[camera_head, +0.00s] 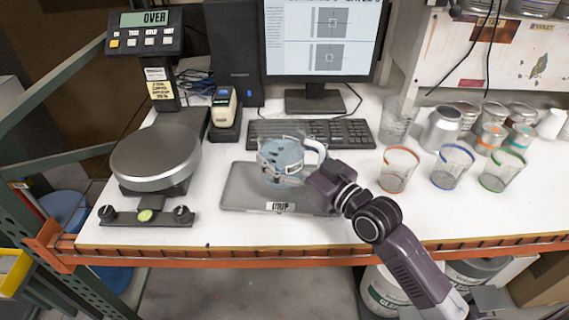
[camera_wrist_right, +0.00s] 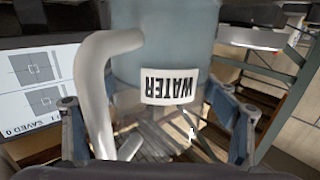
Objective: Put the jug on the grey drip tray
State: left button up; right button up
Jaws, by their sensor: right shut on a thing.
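The jug (camera_head: 278,158) is a translucent blue-grey vessel with a white handle and a label. In the right wrist view the jug (camera_wrist_right: 165,45) fills the upper middle, its WATER label upside down and its handle on the left. My right gripper (camera_head: 294,172) is shut on the jug, with a finger on each side of it in the wrist view. The grey drip tray (camera_head: 240,197) lies flat on the white bench. In the head view the jug is over the tray's back part; whether its base touches the tray is hidden. My left gripper is not in view.
A round scale (camera_head: 155,155) stands left of the tray, with a bar and knobs in front. A keyboard (camera_head: 312,132) and monitor (camera_head: 318,40) are behind. Clear cups with red (camera_head: 398,170), blue and green rims and several cans stand to the right.

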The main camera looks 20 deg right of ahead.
aim_at(297, 175)
jog(key=shift+f, duration=2)
jog(key=shift+f, duration=0.1)
jog(key=o, duration=1.9)
jog(key=shift+s+f, duration=0.1)
jog(key=shift+f, duration=0.05)
jog(key=shift+c, duration=0.2)
jog(key=b+v, duration=0.2)
jog(key=v, duration=0.8)
jog(key=shift+s+d, duration=0.1)
jog(key=shift+s, duration=0.05)
jog(key=shift+b+v, duration=0.3)
jog(key=shift+v, duration=0.5)
